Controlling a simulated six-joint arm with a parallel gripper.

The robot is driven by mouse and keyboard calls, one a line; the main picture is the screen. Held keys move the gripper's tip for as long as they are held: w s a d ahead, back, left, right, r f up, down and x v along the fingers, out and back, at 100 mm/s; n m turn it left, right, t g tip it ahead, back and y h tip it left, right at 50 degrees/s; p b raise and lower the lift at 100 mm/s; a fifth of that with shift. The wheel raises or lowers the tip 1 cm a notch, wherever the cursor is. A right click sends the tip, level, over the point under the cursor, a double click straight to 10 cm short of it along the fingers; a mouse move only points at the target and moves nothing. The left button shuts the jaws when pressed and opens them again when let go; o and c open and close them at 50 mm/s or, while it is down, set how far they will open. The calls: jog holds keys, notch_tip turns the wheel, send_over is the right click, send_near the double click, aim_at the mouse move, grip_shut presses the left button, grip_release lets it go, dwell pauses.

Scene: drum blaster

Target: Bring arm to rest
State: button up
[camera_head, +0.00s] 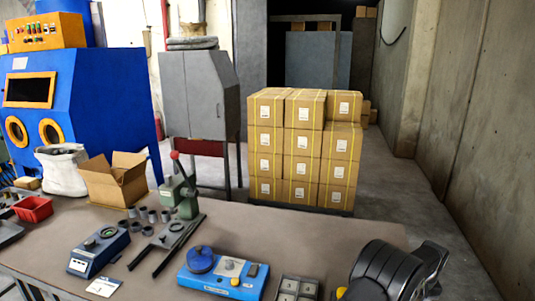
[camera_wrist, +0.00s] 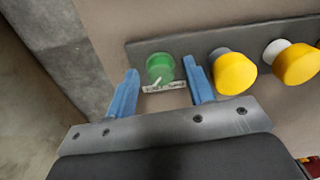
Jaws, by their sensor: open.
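My gripper (camera_wrist: 160,72) shows in the wrist view with two blue fingers spread apart and nothing held between them. In that picture a green button (camera_wrist: 160,66) on a grey strip (camera_wrist: 193,46) appears between the fingertips. I cannot tell how far the fingers are above it. In the head view, dark rounded arm parts of mine stand at the bottom right, over the table's right end. The gripper fingers cannot be made out there.
Yellow knobs (camera_wrist: 235,73) sit right of the green button. The table (camera_head: 300,232) carries a blue device (camera_head: 222,277), a green press (camera_head: 187,200), an open carton (camera_head: 115,180) and a red bin (camera_head: 33,209). Stacked boxes (camera_head: 305,150) stand behind. A concrete wall (camera_head: 480,130) is at right.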

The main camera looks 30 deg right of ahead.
jog(key=shift+n, duration=1.7)
jog(key=o, duration=1.1)
jog(key=shift+o, duration=0.2)
jog(key=w+a+r+n, duration=0.2)
jog(key=w+r+n, duration=0.1)
jog(key=r+n, duration=0.55)
jog(key=w+a+r+n, duration=0.3)
jog(key=r+n, duration=0.2)
jog(key=r, duration=0.6)
notch_tip(320, 180, down, 10)
jog(key=shift+s+r, duration=0.1)
jog(key=shift+r, duration=0.1)
